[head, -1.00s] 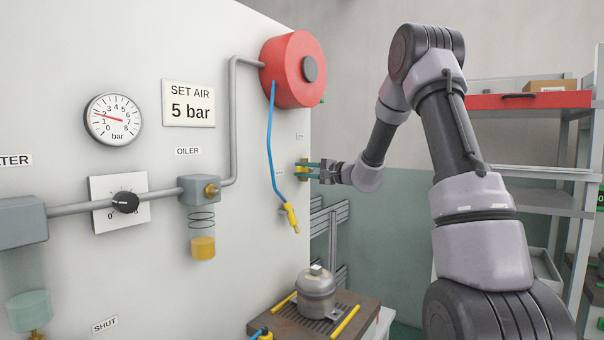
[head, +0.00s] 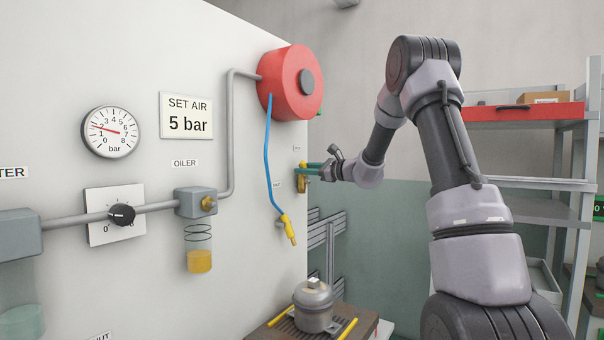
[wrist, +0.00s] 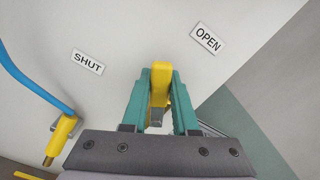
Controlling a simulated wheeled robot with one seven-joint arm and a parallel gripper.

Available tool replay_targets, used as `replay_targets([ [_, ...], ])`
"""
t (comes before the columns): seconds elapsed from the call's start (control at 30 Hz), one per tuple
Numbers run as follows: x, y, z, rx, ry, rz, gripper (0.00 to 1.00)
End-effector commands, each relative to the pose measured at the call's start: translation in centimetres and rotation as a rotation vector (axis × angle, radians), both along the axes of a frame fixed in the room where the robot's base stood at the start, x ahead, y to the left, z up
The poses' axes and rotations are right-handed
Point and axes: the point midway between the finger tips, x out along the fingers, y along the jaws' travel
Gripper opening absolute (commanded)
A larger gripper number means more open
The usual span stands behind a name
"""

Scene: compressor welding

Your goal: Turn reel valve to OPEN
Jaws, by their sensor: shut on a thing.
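The reel valve's yellow handle (head: 303,180) is on the wall panel, below and right of the red hose reel (head: 285,82). My gripper (head: 314,168) is at it, seen from the side. In the wrist view the green fingers of my gripper (wrist: 158,100) are shut on the yellow handle (wrist: 160,82), one on each side. An OPEN label (wrist: 207,39) is up and right of the handle, and a SHUT label (wrist: 87,62) is to its left. The valve body is mostly hidden behind the handle and fingers.
A blue hose (head: 268,150) hangs from the reel to a yellow nozzle (head: 288,229), left of the valve. A pipe (head: 232,130), gauge and oiler are further left. A metal canister (head: 313,305) stands on a bench below. Shelving (head: 545,210) is at right.

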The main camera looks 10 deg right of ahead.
Motion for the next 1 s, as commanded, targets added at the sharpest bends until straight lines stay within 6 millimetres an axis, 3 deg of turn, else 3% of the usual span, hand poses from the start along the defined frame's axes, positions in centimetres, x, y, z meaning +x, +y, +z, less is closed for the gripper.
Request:
replay_targets([
  [0.5,1.6,-1.7,0.5,0.280,0.283,-0.003,0.00],
  [1.0,2.0,-2.2,0.5,0.360,0.364,-0.003,0.00],
])
